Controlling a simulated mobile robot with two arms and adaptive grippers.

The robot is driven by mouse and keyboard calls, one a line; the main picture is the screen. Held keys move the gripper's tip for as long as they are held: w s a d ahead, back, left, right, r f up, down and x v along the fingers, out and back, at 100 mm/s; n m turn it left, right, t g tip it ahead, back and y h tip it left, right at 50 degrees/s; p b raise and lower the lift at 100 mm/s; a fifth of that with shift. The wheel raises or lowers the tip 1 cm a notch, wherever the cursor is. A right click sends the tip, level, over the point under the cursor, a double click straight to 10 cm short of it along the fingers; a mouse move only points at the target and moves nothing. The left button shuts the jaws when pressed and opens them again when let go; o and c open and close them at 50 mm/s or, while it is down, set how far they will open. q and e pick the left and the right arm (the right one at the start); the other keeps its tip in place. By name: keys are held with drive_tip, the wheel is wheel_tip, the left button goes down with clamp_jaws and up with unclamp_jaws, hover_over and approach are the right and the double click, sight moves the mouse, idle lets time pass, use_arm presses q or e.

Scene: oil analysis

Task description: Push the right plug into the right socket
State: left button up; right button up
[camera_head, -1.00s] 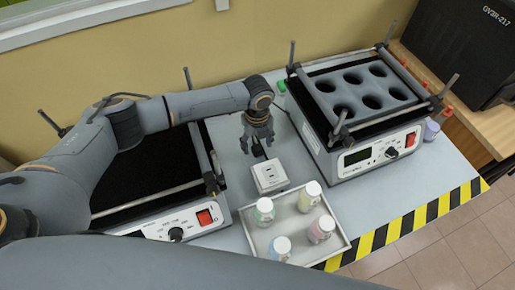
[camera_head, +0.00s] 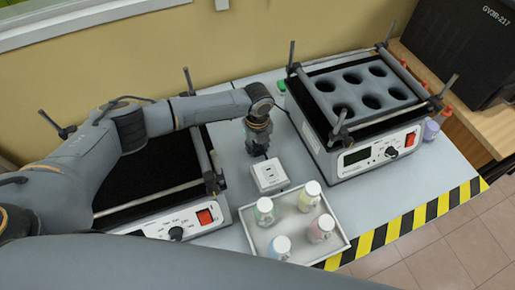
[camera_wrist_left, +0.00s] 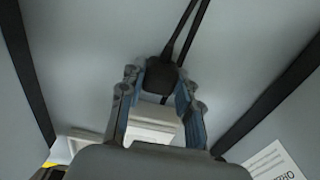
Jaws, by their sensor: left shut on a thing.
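The white socket block (camera_head: 268,176) stands on the table between the two machines, with dark slots in its top. My left gripper (camera_head: 257,150) points down just behind the block. In the left wrist view its two fingers (camera_wrist_left: 160,82) are closed around a black plug (camera_wrist_left: 161,72), whose dark cable runs up the picture beside a second cable. The socket block (camera_wrist_left: 150,130) shows below the plug there, partly hidden by the gripper. Whether the plug touches the block cannot be told. My right gripper is not in view.
A white tray (camera_head: 246,229) with several capped bottles stands in front of the block. A shaker with round holes (camera_head: 350,120) stands on the right, a black-topped machine (camera_head: 150,180) on the left, under my left arm. Striped tape marks the table's front edge.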

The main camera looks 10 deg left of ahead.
use_arm(q)
drive_tip(key=shift+r, duration=0.1)
drive_tip(key=shift+r, duration=0.6)
drive_tip(key=s+d+r+b, duration=0.1)
drive_tip(key=s+d+r, duration=0.1)
drive_tip(key=s+r, duration=0.9)
drive_tip(key=s, duration=0.2)
drive_tip(key=shift+s+r, duration=0.3)
drive_tip(key=shift+s, duration=0.1)
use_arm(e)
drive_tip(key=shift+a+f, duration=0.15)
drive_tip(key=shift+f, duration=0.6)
use_arm(q)
drive_tip(key=shift+d, duration=0.1)
